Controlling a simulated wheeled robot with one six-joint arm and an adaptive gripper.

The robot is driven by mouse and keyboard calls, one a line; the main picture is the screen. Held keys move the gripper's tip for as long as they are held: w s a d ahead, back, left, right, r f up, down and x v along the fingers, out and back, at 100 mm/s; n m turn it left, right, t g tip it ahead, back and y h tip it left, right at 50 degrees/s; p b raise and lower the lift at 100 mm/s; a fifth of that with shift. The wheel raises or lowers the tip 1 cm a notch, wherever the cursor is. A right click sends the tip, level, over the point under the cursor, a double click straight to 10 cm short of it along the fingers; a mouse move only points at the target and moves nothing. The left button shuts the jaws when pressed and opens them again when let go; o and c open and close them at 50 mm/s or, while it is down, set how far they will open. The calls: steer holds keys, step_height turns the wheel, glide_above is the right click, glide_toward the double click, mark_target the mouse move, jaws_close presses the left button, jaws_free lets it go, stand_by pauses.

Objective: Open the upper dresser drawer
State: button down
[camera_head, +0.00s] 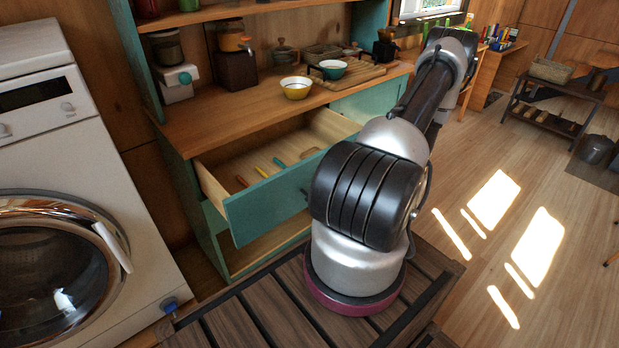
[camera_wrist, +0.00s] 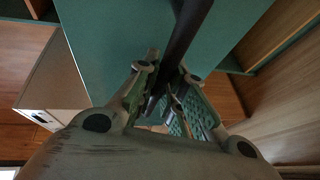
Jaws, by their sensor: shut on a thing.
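The upper dresser drawer (camera_head: 262,207) has a teal front and stands pulled out from the dresser. Its wooden inside shows, with several colourful-handled utensils (camera_head: 279,163) lying on the bottom. In the wrist view the teal drawer front (camera_wrist: 110,45) lies ahead, with a dark bar handle (camera_wrist: 188,35) across it. My gripper (camera_wrist: 165,92) is shut on this handle, one finger on each side of it. In the head view my arm hides the gripper and the right part of the drawer front.
The dresser top (camera_head: 215,119) holds a yellow bowl (camera_head: 296,88), a teal bowl (camera_head: 333,70) and a wooden board (camera_head: 350,84). A white washing machine (camera_head: 60,150) stands close on the left. Below the drawer is an open wooden compartment (camera_head: 262,250). The floor (camera_head: 460,190) on the right is clear.

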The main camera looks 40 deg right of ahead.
steer(key=s, duration=0.7)
steer(key=shift+w+d, duration=0.1)
steer(key=shift+d, duration=0.05)
steer(key=c, duration=1.5)
jaws_free()
steer(key=v, duration=1.2)
